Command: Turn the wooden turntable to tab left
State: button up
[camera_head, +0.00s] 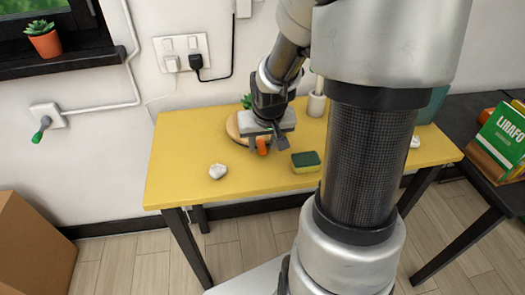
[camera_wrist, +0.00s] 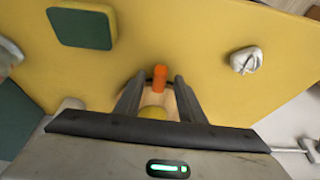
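The wooden turntable (camera_head: 233,127) is a round pale disc on the yellow table, largely hidden behind my gripper. Its orange tab (camera_head: 262,146) is on the disc's near side, facing the front of the table. My gripper (camera_head: 266,147) is low over that near edge. In the wrist view my gripper (camera_wrist: 158,88) has its two fingers apart, one on each side of the orange tab (camera_wrist: 159,77). I see gaps beside the tab, so it is not clamped. A yellow rounded thing (camera_wrist: 152,112) shows between the fingers, over the wood.
A green and yellow sponge (camera_head: 305,162) lies right of my gripper, and a crumpled white lump (camera_head: 218,171) lies to the left. A pale cup (camera_head: 316,103) stands behind. The table's (camera_head: 178,160) left part is clear.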

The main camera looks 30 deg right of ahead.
jog(key=shift+f, duration=0.1)
grip_shut()
